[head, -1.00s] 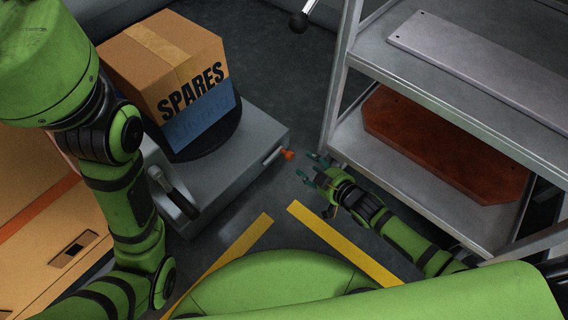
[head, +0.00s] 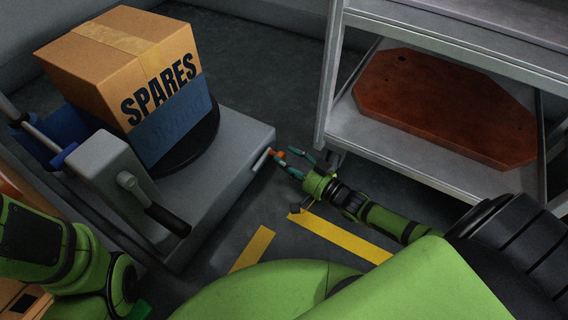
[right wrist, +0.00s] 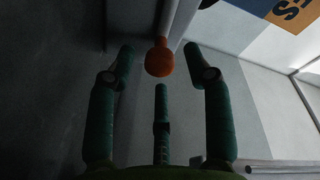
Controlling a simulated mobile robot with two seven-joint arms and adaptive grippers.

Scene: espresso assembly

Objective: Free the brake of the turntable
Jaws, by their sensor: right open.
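The turntable (head: 211,152) is a black disc on a grey base (head: 232,130). A cardboard box marked SPARES (head: 125,75) stands on it. The brake is a small lever with an orange knob (head: 279,154) on the right side of the base. My right gripper (head: 291,163) is open, its fingers pointing at the knob. In the right wrist view the orange knob (right wrist: 159,60) lies just beyond and between the open fingertips (right wrist: 164,65); I see no contact. Of my left arm only green links show at the lower left; its gripper cannot be made out.
A metal shelf unit (head: 400,137) with a reddish-brown slab (head: 440,105) on its lower shelf stands to the right, close to my right gripper. A grey housing with a black-handled lever (head: 165,217) is left of the base. Yellow lines (head: 340,238) mark the dark floor.

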